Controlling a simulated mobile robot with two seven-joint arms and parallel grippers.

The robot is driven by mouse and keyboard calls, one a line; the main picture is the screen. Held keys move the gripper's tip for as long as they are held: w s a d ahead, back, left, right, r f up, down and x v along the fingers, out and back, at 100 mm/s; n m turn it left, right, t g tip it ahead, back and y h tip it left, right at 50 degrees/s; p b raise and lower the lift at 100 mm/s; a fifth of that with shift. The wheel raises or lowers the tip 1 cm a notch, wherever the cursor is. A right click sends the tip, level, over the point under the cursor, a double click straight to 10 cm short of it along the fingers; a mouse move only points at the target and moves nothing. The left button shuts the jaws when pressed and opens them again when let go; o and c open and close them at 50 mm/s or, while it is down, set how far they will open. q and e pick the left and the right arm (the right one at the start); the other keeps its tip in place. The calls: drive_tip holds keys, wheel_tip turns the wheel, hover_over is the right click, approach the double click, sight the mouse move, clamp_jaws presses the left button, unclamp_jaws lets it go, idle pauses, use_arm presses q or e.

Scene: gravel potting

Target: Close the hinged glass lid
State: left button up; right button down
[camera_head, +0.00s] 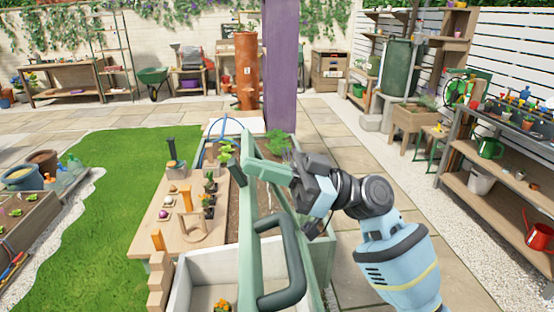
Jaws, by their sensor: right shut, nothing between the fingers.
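The hinged glass lid (247,235) has a pale green frame and a thick dark green handle (292,262). It is raised, seen nearly edge-on, over the planter box (190,275). Its glass is hard to make out. My right gripper (296,184) comes in from the lower right and is at the lid's far upper end, right of the green frame. It is shut with nothing in it. Its fingertips are partly hidden, and I cannot tell whether they touch the frame. My left gripper is out of view.
A wooden board (165,235) with pots, stones and small wooden pieces lies left of the lid. Green plants (278,142) grow at the box's far end, near a purple post (280,65). A shelf (500,205) stands right. Paving between it and my arm is clear.

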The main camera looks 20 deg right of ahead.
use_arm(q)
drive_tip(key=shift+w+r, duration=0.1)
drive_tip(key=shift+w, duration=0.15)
